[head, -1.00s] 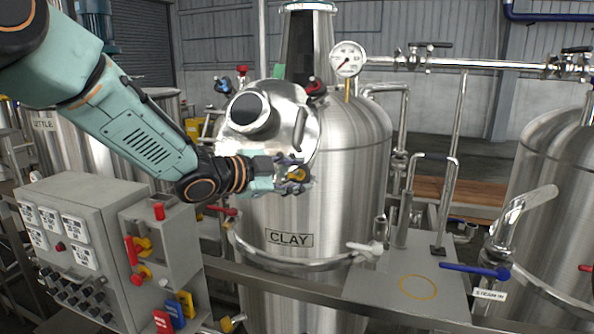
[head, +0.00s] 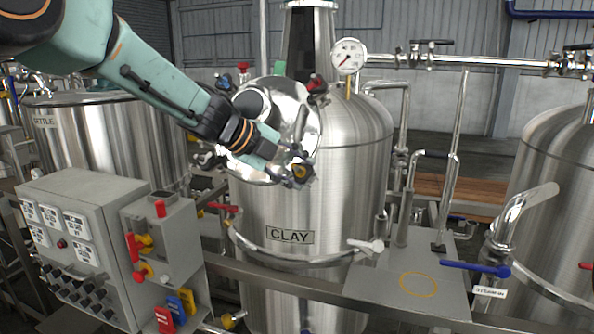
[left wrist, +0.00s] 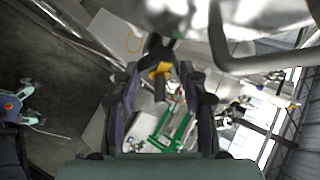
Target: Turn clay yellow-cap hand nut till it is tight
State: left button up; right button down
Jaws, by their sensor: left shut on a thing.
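The steel tank marked CLAY (head: 345,185) stands in the middle of the head view, with its round manway lid (head: 295,100) on the upper front. The yellow-cap hand nut (head: 300,170) is at the lid's lower right edge. My left gripper (head: 298,172) is shut on this nut, and its fingers hide most of it. In the left wrist view the yellow cap (left wrist: 160,70) shows between the far ends of the two fingers. My right gripper is in neither view.
Red-cap (head: 316,86) and other hand nuts sit around the lid. A pressure gauge (head: 348,56) and steam pipe are at upper right. A grey control box (head: 85,240) stands at lower left. A blue-handled valve (head: 475,268) is at lower right.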

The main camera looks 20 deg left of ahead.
pick_arm(q)
jog(key=shift+w+r+m, duration=0.1)
jog(key=shift+r+m, duration=0.05)
jog(key=shift+m, duration=0.25)
jog(key=o, duration=1.1)
jog(key=shift+a, duration=0.1)
jog(key=shift+o, duration=0.2)
jog(key=v, duration=1.2)
